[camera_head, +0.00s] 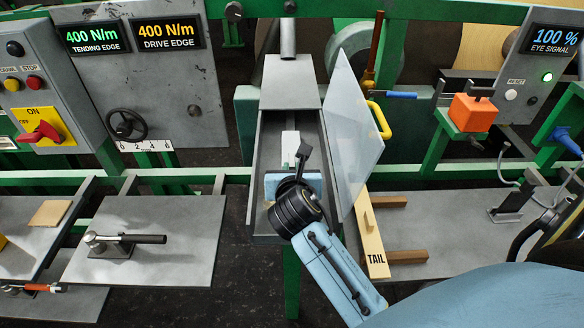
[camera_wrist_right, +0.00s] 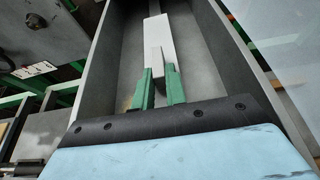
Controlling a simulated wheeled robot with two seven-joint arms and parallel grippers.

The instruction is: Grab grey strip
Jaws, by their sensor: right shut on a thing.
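The grey strip (camera_head: 290,142) is a pale, narrow bar lying lengthwise in the long grey metal trough (camera_head: 258,195) at the middle of the head view. In the right wrist view the strip (camera_wrist_right: 155,38) runs away from me along the trough floor. My right gripper (camera_wrist_right: 160,76) has its green fingers shut on the near end of the strip, one on each side. In the head view my right wrist and arm cover the near part of the trough and hide the fingertips. My left gripper is not in view.
A clear tilted panel (camera_head: 352,130) with a yellow handle (camera_head: 379,119) stands right of the trough. A wooden bar marked TAIL (camera_head: 375,245) lies right of my arm. A grey table with a clamp tool (camera_head: 125,239) is at left; an orange block (camera_head: 473,113) is at right.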

